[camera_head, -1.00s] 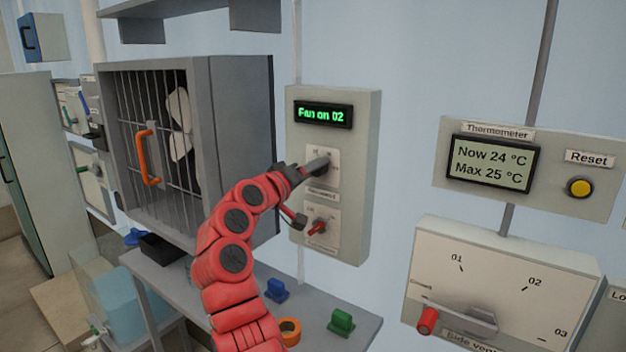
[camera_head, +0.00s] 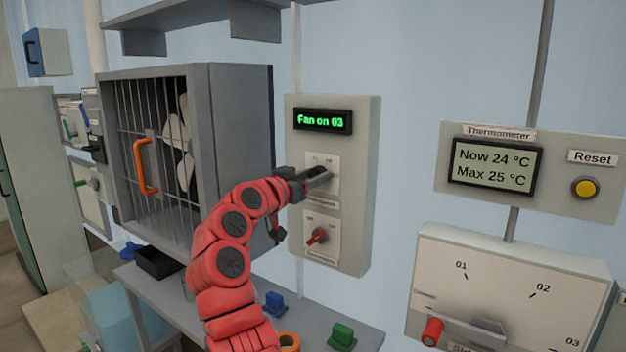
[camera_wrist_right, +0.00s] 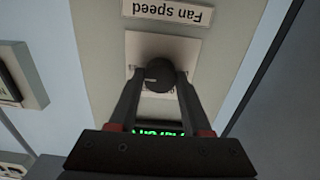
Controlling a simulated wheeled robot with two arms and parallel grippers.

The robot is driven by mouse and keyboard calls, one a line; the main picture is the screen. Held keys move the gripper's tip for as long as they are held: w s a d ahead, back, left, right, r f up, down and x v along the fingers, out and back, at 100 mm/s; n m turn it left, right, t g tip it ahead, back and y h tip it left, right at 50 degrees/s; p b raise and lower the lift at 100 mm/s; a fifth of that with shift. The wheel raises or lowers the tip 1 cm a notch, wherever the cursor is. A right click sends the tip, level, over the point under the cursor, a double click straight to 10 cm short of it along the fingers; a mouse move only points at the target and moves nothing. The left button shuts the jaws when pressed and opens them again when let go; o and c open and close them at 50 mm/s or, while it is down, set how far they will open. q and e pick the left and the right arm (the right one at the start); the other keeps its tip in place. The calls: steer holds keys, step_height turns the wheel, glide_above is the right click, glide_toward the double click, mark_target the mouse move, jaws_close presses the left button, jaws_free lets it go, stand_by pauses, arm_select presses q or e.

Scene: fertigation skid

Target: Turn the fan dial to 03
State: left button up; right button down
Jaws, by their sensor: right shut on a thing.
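The fan dial is a dark round knob (camera_wrist_right: 158,75) on a white plate, under an upside-down "Fan speed" label (camera_wrist_right: 167,12) in the right wrist view. My right gripper (camera_wrist_right: 158,82) has one finger on each side of the knob and is shut on it. In the head view my right gripper (camera_head: 322,178) reaches the upper plate of the grey fan box and covers most of the dial. The green display (camera_head: 322,120) above it reads "Fan on 03". My left gripper is not in view.
A lower plate with a red knob (camera_head: 317,236) sits just under the gripper. A barred fan housing with an orange handle (camera_head: 145,165) stands to the left. A thermometer panel (camera_head: 490,168) and a vent dial panel (camera_head: 505,280) are on the right.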

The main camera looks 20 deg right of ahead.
steer(key=shift+f, duration=0.1)
stand_by(0.4)
steer(key=shift+c, duration=1.7)
jaws_free()
steer(key=b+v, duration=0.1)
steer(key=v, duration=1.6)
steer(key=shift+s+a, duration=0.15)
